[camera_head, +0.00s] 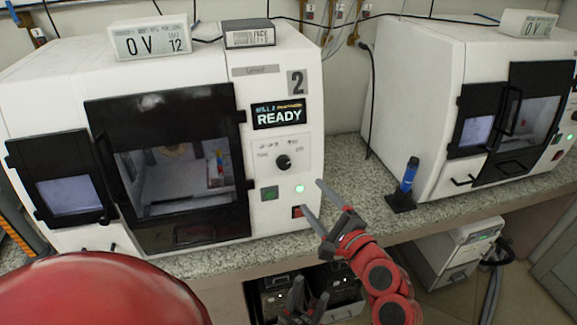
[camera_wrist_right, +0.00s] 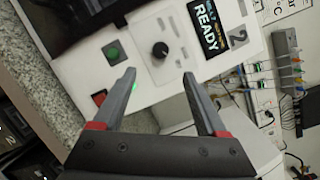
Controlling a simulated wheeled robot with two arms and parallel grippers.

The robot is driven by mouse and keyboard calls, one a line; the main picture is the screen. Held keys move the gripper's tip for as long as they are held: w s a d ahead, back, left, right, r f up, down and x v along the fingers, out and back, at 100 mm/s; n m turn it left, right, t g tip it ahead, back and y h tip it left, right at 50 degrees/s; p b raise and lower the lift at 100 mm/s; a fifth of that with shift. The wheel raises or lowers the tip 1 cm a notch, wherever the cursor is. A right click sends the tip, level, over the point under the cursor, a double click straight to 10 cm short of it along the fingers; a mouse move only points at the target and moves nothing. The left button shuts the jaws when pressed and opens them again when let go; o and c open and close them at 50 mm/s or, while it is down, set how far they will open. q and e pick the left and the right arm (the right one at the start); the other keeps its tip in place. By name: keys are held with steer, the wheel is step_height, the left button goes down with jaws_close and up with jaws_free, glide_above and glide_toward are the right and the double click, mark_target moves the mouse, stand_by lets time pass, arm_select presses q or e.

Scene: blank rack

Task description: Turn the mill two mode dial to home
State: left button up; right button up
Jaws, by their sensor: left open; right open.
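Mill two is the white machine with the number 2 label (camera_head: 297,83) and a display (camera_head: 278,114) reading READY. Its black mode dial (camera_head: 283,162) is on the right front panel, below the display, with small labels around it. The dial also shows in the right wrist view (camera_wrist_right: 160,50), beyond the fingertips. My right gripper (camera_head: 308,195) is open and empty, below and right of the dial; in its wrist view (camera_wrist_right: 159,73) the fingers are spread and apart from the dial. My left gripper (camera_head: 304,304) is low at the bottom edge, open and empty.
A green button (camera_head: 270,193), a lit green light (camera_head: 299,188) and a red switch (camera_head: 298,211) sit below the dial. A second white mill (camera_head: 410,80) stands at right, with a blue tool in a black stand (camera_head: 400,203) on the speckled counter (camera_head: 345,165) between them.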

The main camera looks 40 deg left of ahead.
mark_target(285, 165)
steer(key=p+x, duration=0.2)
steer(key=x, duration=1.1)
steer(key=shift+w+d, duration=0.1)
jaws_close()
